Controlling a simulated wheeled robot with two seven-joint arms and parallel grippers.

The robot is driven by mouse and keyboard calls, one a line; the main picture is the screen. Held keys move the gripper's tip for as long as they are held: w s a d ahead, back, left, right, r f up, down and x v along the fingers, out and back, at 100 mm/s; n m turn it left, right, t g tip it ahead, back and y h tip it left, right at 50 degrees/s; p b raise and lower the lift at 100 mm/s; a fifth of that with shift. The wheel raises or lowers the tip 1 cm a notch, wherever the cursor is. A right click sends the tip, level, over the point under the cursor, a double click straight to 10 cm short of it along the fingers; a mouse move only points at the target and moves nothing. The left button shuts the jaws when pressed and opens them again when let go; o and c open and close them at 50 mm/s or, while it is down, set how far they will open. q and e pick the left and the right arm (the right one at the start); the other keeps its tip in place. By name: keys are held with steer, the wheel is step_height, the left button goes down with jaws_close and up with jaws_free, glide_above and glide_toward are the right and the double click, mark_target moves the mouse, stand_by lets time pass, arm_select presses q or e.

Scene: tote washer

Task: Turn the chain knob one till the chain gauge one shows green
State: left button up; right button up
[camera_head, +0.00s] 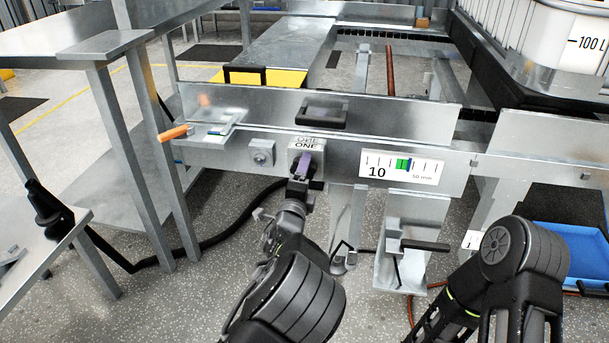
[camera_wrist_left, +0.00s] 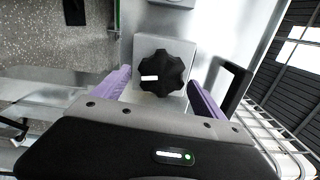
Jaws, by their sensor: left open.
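The chain knob one (camera_wrist_left: 163,72) is a black lobed knob with a white mark, on a grey square plate in the left wrist view. In the head view my left gripper mostly hides it, below a label reading ONE (camera_head: 305,146). My left gripper (camera_head: 304,166) is open, its purple fingers on either side of the knob in the wrist view (camera_wrist_left: 159,77), with gaps visible between fingers and knob. The chain gauge one (camera_head: 427,170) is a white scale right of the knob, with ticks, "10", "50 mm" and a green band; the pointer is too small to read surely. My right gripper is out of view.
An orange handle (camera_head: 173,133) sticks out left of the knob on the metal frame. A small grey box (camera_head: 261,152) is just left of the knob. A black handle (camera_head: 425,246) is below the gauge. A blue tray (camera_head: 575,255) is at the right.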

arm_select(q)
steer(key=s+a+p, duration=0.1)
steer(key=s+p, duration=0.1)
steer(key=s, duration=0.5)
steer(key=shift+s+a, duration=0.2)
